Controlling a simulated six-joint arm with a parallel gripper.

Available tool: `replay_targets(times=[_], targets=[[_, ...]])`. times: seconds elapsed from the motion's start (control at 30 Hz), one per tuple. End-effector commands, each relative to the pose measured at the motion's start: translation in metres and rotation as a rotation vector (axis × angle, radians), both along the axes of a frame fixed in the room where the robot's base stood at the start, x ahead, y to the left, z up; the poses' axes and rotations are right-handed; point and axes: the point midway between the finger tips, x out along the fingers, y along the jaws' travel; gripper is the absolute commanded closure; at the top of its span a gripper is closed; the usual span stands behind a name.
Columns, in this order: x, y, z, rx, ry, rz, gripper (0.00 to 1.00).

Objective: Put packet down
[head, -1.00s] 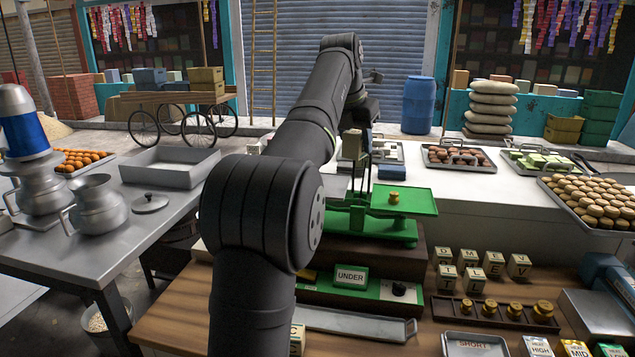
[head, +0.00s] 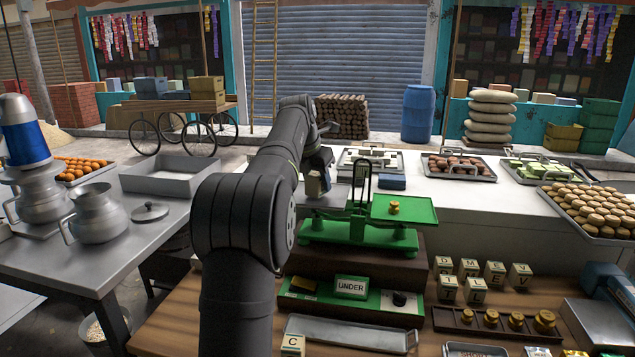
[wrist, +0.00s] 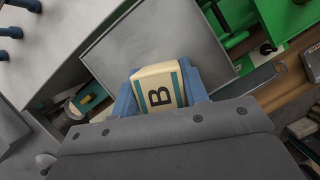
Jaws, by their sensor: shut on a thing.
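My gripper (head: 318,184) is shut on a cream packet (wrist: 160,90) with teal edges and a black letter B. Its blue fingers sit on both sides of the packet in the wrist view. In the head view the packet is small and partly hidden by my gripper. It is over the grey left pan (wrist: 115,55) of the green balance scale (head: 360,232); I cannot tell whether it touches the pan. The scale's green right pan (head: 405,209) carries a brass weight (head: 394,208).
An "UNDER" sign (head: 351,286) stands in front of the scale. Several letter blocks (head: 470,268) and a rack of brass weights (head: 490,320) are at right. A blue block (head: 392,182) lies behind the scale. A long grey tray (head: 350,334) lies in front.

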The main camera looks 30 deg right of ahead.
Motion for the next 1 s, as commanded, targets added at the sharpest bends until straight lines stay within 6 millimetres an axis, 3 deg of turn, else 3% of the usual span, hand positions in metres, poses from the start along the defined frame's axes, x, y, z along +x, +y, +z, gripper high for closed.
replay_targets(times=[0.43,0.47,0.57,0.87,1.0], targets=[[0.000,0.000,-0.007,0.000,0.000,0.000,0.83],[0.000,0.000,-0.007,-0.001,0.000,0.000,0.55],[0.000,0.000,-0.007,-0.001,0.000,0.000,0.38],[0.000,0.000,-0.006,-0.001,-0.001,0.000,0.38],[-0.001,0.004,0.007,-0.002,-0.003,0.001,0.38]])
